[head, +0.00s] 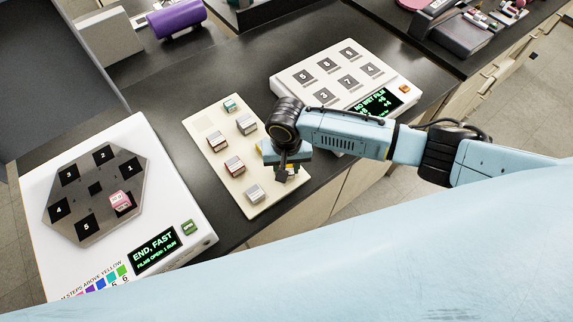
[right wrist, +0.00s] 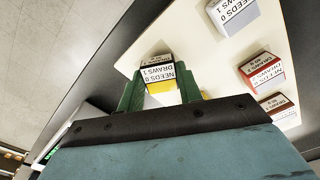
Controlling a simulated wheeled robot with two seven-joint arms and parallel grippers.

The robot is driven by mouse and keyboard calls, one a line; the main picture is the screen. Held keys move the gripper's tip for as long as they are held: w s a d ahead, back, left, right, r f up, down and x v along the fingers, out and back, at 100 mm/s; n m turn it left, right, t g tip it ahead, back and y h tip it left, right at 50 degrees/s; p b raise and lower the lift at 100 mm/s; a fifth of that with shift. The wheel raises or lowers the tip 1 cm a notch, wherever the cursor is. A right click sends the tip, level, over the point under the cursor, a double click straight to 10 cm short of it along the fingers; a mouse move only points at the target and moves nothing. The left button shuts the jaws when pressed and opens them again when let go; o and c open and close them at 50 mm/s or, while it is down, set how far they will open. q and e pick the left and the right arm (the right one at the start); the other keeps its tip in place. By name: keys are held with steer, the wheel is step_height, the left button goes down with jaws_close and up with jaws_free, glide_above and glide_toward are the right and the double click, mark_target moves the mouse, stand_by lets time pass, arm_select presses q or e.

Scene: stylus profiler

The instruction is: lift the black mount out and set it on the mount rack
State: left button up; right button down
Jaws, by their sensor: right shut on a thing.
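My right gripper (head: 284,170) is over the right edge of a cream board (head: 212,112). In the right wrist view its green fingers (right wrist: 160,92) are shut on a small labelled mount (right wrist: 157,72), with a finger on each side. Its label reads NEEDS 0, DRAWS 1, with a dark band beside it; I cannot tell its full colour. In the head view the gripper mostly hides this mount, and I cannot tell whether it touches the board. My left gripper is out of view.
Several other mounts stand on the board, including a red one (head: 218,141) and a grey one (head: 254,192). A white instrument (head: 190,212) on the left has a numbered plate with a pink mount (head: 120,200). A white unit (head: 292,82) with numbered squares stands behind.

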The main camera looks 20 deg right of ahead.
mark_target(287, 169)
steer(key=shift+f, duration=0.25)
stand_by(0.3)
steer(key=shift+f, duration=0.3)
steer(key=c, duration=0.9)
jaws_free()
steer(key=shift+r, duration=0.1)
steer(key=shift+c, duration=0.2)
step_height(287, 169, up, 2)
steer(key=p, duration=0.2)
steer(key=shift+r+p, duration=0.25)
steer(key=shift+p, duration=0.05)
steer(key=shift+r, duration=2.15)
